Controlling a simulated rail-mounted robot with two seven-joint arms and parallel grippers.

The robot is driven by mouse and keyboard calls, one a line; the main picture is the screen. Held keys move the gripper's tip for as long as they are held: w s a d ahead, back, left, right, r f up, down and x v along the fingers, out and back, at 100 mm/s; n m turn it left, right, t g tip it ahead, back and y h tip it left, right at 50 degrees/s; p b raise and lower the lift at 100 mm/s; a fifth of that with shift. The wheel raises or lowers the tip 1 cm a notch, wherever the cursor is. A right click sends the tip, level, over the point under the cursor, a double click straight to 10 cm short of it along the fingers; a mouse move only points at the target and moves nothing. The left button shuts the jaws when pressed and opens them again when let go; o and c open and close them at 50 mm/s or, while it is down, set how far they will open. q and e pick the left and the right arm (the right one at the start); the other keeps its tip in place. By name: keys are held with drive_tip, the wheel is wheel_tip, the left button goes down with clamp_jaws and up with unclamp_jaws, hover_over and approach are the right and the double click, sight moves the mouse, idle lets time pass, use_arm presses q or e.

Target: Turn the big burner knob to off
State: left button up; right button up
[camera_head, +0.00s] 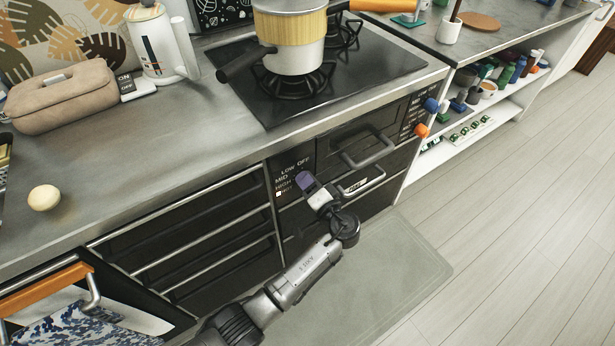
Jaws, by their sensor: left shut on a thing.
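The stove's front panel carries a purple knob (305,181) at its left end, beside printed words LOW, OFF, MID and HIGH (287,176). My left gripper (315,192) reaches up from below and is shut on this purple knob. The fingers hide part of the knob, and I cannot tell which setting it points to. A blue knob (431,105) and an orange knob (421,131) sit at the panel's right end, beside another printed scale. My right gripper is not in view.
A pot (295,45) stands on the black cooktop (370,80). Oven handles (368,150) stick out just right of my left gripper. A kettle (160,45), a brown bag (62,97) and a round pale object (44,197) are on the counter. The floor at right is clear.

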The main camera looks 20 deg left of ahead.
use_arm(q)
drive_tip(key=shift+m+p, duration=0.55)
drive_tip(key=shift+m, duration=0.25)
drive_tip(key=o, duration=0.9)
drive_tip(key=shift+o, duration=0.2)
drive_tip(key=shift+s+d, duration=0.1)
drive_tip(key=p+v, duration=0.1)
drive_tip(key=v, duration=0.6)
drive_tip(key=shift+d, duration=0.15)
